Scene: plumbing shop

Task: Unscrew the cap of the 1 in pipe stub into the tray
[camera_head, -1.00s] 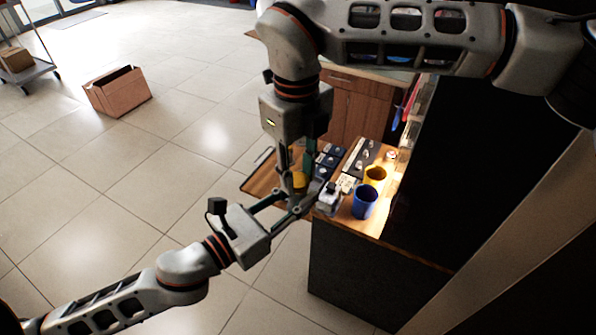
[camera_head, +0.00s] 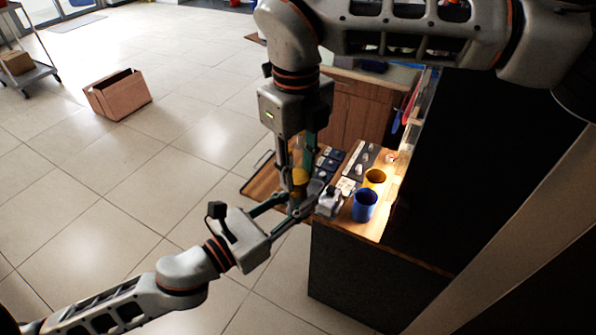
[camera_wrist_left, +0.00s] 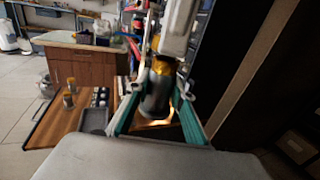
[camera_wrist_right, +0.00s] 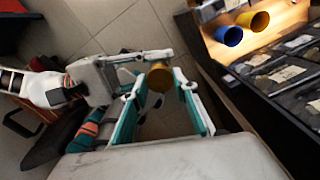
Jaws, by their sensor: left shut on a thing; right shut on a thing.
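The grey pipe stub (camera_wrist_left: 156,97) stands upright between the fingers of my left gripper (camera_wrist_left: 157,122), which is shut on it. Its yellow cap (camera_wrist_left: 161,66) is at the top of the stub. My right gripper (camera_wrist_right: 160,84) comes down from above and is shut on the cap, which also shows in the right wrist view (camera_wrist_right: 158,77). In the head view, my left gripper (camera_head: 292,212) is just below my right gripper (camera_head: 300,165). The fingers hide the joint between cap and stub. A dark grey shallow tray (camera_wrist_left: 94,121) lies on the wooden top.
A blue cup (camera_head: 365,206) and a yellow cup (camera_head: 374,178) stand on the bench (camera_head: 355,227) right of the grippers. Dark blue items lie behind them. Another yellow-topped piece (camera_wrist_left: 69,92) stands on the wood. A cardboard box (camera_head: 118,94) sits on open floor at left.

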